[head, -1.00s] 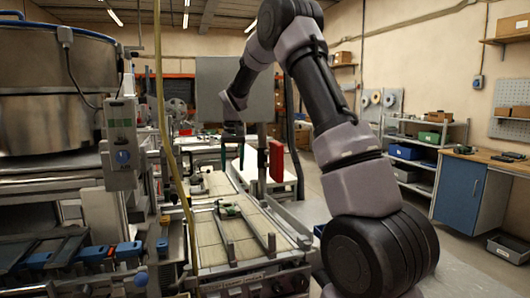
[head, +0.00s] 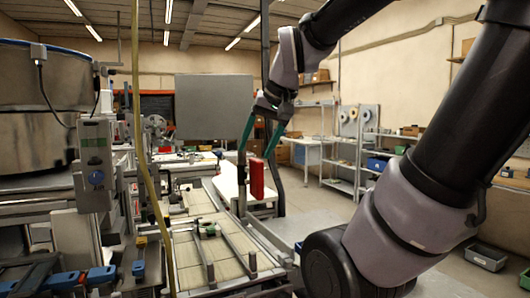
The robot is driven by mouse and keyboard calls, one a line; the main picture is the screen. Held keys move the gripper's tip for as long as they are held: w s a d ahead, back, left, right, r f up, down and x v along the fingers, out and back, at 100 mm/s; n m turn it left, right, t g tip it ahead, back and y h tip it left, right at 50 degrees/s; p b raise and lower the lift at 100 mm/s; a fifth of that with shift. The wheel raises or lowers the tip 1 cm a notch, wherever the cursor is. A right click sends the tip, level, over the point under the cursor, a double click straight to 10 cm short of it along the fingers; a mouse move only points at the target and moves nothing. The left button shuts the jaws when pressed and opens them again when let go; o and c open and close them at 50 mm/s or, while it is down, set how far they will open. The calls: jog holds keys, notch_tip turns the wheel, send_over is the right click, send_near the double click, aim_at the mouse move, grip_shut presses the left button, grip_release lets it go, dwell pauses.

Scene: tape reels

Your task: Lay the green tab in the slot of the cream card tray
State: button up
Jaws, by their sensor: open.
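My gripper (head: 256,151) hangs from my arm near the middle of the head view. Its two teal fingers point down and stand apart, with nothing seen between them. It appears just above the red box in the picture; its depth is hard to judge. A small dark green item (head: 209,230) lies on the cream slatted conveyor bed (head: 218,262), below and left of my gripper. It is too small to tell whether it is the green tab. I cannot make out the cream card tray or its slot.
A red box (head: 257,178) stands on a post beside the conveyor. A grey panel (head: 213,106) is behind my gripper to the left. A yellow hose (head: 146,150) hangs at the left. A steel drum (head: 45,75) is far left. Open floor and shelves (head: 345,155) are on the right.

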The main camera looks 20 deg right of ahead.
jog(key=shift+m+t, duration=0.3)
jog(key=shift+t, duration=0.2)
jog(key=shift+s+d+f, duration=0.1)
jog(key=shift+s+f, duration=0.1)
jog(key=shift+s, duration=0.5)
jog(key=shift+s+a+f, duration=0.1)
jog(key=shift+s+f, duration=0.1)
jog(key=shift+s, duration=0.45)
jog(key=shift+s+d+f, duration=0.1)
jog(key=shift+s+f, duration=0.1)
jog(key=shift+s, duration=0.5)
